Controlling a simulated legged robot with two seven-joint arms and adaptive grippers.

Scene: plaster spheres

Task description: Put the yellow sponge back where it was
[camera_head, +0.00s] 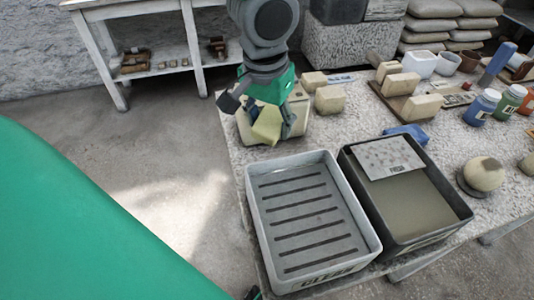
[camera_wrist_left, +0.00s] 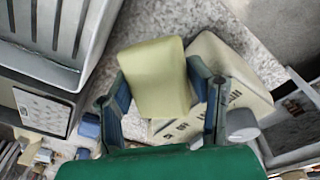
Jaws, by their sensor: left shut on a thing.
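The yellow sponge (camera_head: 267,124) is a pale yellow block, tilted between the fingers of my left gripper (camera_head: 264,112). The left wrist view shows the sponge (camera_wrist_left: 158,77) with a finger of the left gripper (camera_wrist_left: 160,95) on each side. The gripper is shut on it. A cream block with dark lettering (camera_wrist_left: 222,65) lies just beyond the sponge in the wrist view. In the head view this block (camera_head: 299,113) is at the table's left edge, partly hidden by the gripper. I cannot tell whether the sponge touches it. My right gripper is not in view.
A grey slatted tray (camera_head: 262,225) and a dark tub of murky water with a label card (camera_head: 386,158) stand in front. Several cream blocks (camera_head: 330,99), a blue cloth (camera_head: 408,134), bottles (camera_head: 482,107) and a round sphere (camera_head: 482,174) crowd the right. The table's left edge is close.

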